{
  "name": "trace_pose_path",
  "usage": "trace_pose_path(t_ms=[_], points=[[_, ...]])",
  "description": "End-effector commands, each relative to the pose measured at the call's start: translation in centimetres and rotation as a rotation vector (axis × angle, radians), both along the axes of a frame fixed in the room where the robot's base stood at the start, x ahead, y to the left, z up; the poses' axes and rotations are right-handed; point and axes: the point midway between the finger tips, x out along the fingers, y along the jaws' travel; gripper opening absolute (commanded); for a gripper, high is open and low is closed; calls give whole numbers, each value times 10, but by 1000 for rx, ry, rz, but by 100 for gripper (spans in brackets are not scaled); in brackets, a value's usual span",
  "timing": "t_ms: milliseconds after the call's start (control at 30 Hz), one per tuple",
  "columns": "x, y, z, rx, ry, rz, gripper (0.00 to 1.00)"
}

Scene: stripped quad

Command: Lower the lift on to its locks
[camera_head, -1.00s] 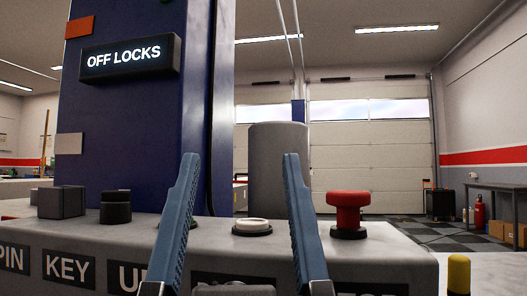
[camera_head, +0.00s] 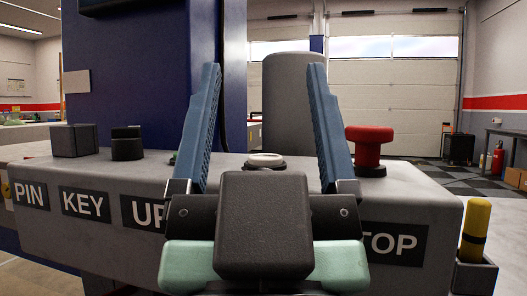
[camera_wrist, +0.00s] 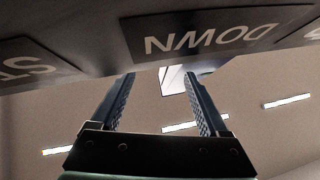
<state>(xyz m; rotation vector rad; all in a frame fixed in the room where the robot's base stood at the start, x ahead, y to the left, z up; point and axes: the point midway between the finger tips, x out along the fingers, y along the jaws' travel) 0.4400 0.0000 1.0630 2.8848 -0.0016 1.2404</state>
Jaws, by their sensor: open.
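A grey console (camera_head: 100,178) stands in front of a blue lift column (camera_head: 155,70). Its front labels read PIN (camera_head: 30,194), KEY (camera_head: 85,203), UP (camera_head: 142,213) and a partly covered STOP (camera_head: 395,243). A white button (camera_head: 264,161) sits on top between my fingers in the head view. My gripper (camera_head: 263,72) is open and empty, its fingers rising in front of the console. A green button (camera_head: 173,158) is mostly hidden behind the left finger. The wrist view shows the DOWN label (camera_wrist: 215,38) upside down above my gripper (camera_wrist: 158,76).
A red mushroom knob (camera_head: 369,150) stands right of my fingers. A grey block (camera_head: 75,140) and black key switch (camera_head: 127,144) stand at the left. A yellow pin (camera_head: 476,228) stands in a holder at the console's right end. A grey cylinder (camera_head: 284,105) stands behind.

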Motion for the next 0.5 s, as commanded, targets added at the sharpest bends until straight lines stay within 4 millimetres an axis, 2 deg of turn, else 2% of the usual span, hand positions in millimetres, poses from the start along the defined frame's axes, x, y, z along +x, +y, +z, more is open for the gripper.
trace_pose_path(t_ms=[33, 67, 400, 433, 500], points=[[0, 0, 0, 0, 0, 0, 70], [0, 0, 0, 0, 0, 0, 64], [0, 0, 0, 0, 0, 0, 3], [0, 0, 0, 0, 0, 0, 0], [0, 0, 0, 0, 0, 0, 0]])
